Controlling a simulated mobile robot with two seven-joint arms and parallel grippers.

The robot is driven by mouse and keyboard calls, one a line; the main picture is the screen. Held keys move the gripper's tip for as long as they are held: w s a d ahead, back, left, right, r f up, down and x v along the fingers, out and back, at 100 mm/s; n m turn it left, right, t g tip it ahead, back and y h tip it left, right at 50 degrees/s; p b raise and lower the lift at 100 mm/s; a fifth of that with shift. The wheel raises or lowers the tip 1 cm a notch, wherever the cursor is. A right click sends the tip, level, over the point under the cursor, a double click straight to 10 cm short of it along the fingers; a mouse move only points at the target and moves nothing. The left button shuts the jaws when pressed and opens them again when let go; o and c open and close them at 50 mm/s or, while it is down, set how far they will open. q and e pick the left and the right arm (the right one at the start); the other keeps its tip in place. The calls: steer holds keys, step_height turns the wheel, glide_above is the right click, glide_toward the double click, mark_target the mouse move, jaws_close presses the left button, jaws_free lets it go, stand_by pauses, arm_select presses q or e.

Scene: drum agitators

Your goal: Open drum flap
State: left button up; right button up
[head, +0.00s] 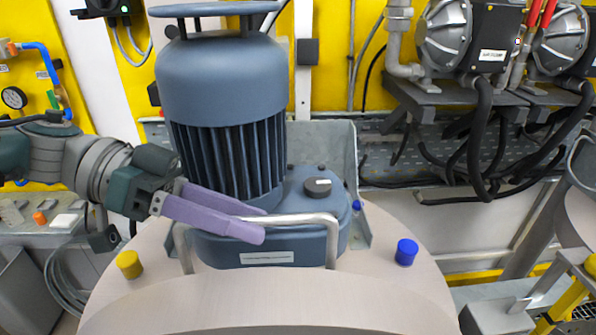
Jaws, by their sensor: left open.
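The pale drum top (400,293) fills the lower middle of the head view. A bent metal handle bar (318,219) stands at its front, before the blue-grey motor unit (222,85). My left gripper (263,224) has two purple fingers, reaching in from the left across the bar. The fingers are apart, one above and one below part of the bar in the picture. I cannot tell whether they touch it. The flap's outline and hinge cannot be made out clearly; the drum top looks closed. My right gripper is not in view.
A yellow cap (129,264) and a blue cap (406,252) sit on the drum top. Pumps (447,35) with black hoses stand on a shelf at the upper right. A grey bench (30,228) with small items is at the left.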

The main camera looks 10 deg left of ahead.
arm_select(q)
steer(key=b+v, duration=0.3)
steer(key=v, duration=0.5)
steer(key=shift+a, duration=0.25)
